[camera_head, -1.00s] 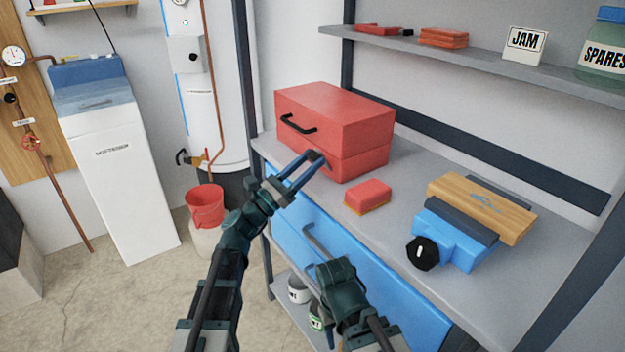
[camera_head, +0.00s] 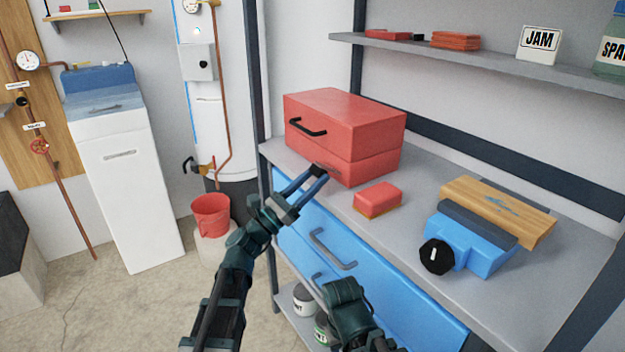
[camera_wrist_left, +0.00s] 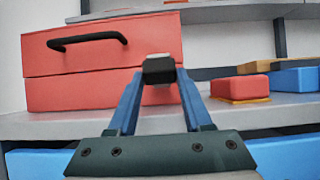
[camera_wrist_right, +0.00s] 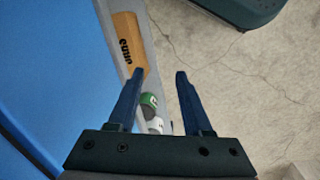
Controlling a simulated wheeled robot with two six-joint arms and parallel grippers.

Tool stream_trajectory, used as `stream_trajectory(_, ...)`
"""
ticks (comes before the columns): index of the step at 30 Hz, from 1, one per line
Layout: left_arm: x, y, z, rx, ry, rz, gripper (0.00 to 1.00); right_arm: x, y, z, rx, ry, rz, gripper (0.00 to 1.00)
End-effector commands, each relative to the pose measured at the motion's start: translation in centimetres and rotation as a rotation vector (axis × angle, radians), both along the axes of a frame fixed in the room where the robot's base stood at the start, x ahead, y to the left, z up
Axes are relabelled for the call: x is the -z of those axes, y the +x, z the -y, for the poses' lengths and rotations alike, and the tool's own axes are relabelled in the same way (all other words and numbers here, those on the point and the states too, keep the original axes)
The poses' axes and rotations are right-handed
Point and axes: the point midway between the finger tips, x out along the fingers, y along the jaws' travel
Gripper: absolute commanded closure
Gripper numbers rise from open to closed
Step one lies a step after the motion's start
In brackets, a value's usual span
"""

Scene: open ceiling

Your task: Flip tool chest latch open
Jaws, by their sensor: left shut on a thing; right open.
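The red tool chest (camera_head: 345,125) stands on the grey workbench with its lid down and a black handle (camera_head: 308,130) on its front. It also fills the left of the left wrist view (camera_wrist_left: 90,85).
A red sponge-like block (camera_head: 377,198) lies right of the chest. A blue vise-like device (camera_head: 465,240) with a wooden block (camera_head: 500,207) stands farther right. Blue drawers (camera_head: 380,300) with grey handles are below the bench top. A red bucket (camera_head: 210,214) stands at left.

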Motion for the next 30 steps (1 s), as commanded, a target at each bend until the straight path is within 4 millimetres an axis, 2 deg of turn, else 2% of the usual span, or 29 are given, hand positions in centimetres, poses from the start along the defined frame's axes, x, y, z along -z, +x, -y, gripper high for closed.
stream_trajectory(12, 0.33, 0.06, 0.32, 0.001, 0.012, -0.002, 1.0, 0.11, 0.0, 0.0, 0.0, 0.0, 0.0, 0.5)
stream_trajectory(13, 0.33, 0.06, 0.32, 0.001, 0.012, -0.002, 0.49, 0.11, 0.0, 0.0, 0.0, 0.0, 0.0, 0.5)
stream_trajectory(18, 0.25, 0.05, 0.24, 0.001, 0.01, -0.002, 0.2, 0.09, 0.0, 0.0, 0.0, 0.0, 0.0, 0.5)
stream_trajectory(26, 0.21, 0.02, 0.14, 0.0, 0.008, -0.001, 0.2, 0.08, 0.0, 0.01, 0.0, 0.0, 0.0, 0.5)
stream_trajectory(30, 0.82, -0.47, -0.48, -0.001, 0.007, 0.0, 0.2, 0.7, 0.01, 0.02, 0.0, -0.001, 0.0, 0.5)
